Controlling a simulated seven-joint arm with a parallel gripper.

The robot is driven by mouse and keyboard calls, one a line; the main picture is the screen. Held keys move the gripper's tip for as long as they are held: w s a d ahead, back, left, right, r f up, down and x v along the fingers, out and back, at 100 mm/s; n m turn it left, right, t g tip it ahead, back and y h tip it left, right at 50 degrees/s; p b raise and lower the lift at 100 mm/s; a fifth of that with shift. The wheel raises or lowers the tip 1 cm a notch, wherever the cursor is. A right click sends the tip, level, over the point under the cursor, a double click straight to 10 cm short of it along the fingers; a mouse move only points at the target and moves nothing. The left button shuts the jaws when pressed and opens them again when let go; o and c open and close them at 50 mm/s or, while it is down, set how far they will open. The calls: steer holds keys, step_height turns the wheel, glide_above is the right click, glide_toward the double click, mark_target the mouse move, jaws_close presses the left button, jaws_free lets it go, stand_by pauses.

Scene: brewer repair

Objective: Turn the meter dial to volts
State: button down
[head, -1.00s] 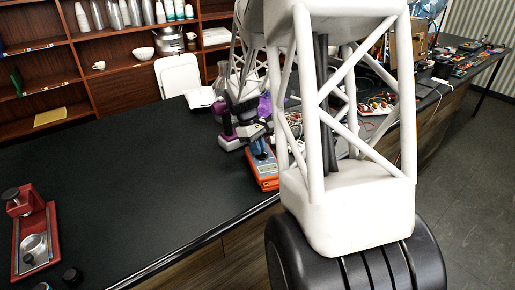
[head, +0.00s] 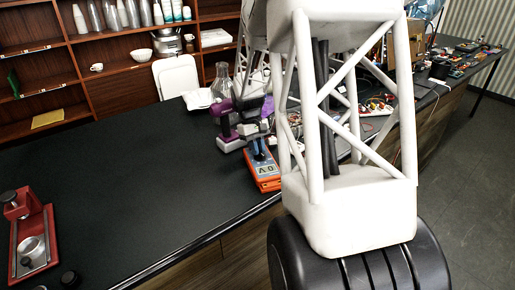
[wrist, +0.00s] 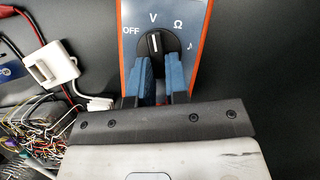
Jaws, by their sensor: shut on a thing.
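The meter is a dark blue-grey box with an orange rim and lies on the black counter, in the head view (head: 264,177) and the wrist view (wrist: 203,55). Its black round dial (wrist: 155,42) has a white pointer line that points up at the V mark. OFF is to the left of V; the ohm sign and a note symbol are to the right. My gripper (wrist: 159,72) has its blue fingers shut on the dial's knob; their tips hide its lower part. In the head view my gripper (head: 259,150) is over the meter's far part.
A purple and grey tool (head: 226,128) stands just left of my gripper. Loose wires (wrist: 45,130) and a white connector (wrist: 50,65) lie left of the meter in the wrist view. A red tray (head: 35,245) is at far left. The counter's middle is clear.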

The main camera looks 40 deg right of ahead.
steer(key=c, duration=1.1)
jaws_free()
steer(key=shift+r, duration=0.1)
steer(key=v, duration=0.7)
steer(key=shift+w+r, duration=0.15)
steer(key=shift+r, duration=0.15)
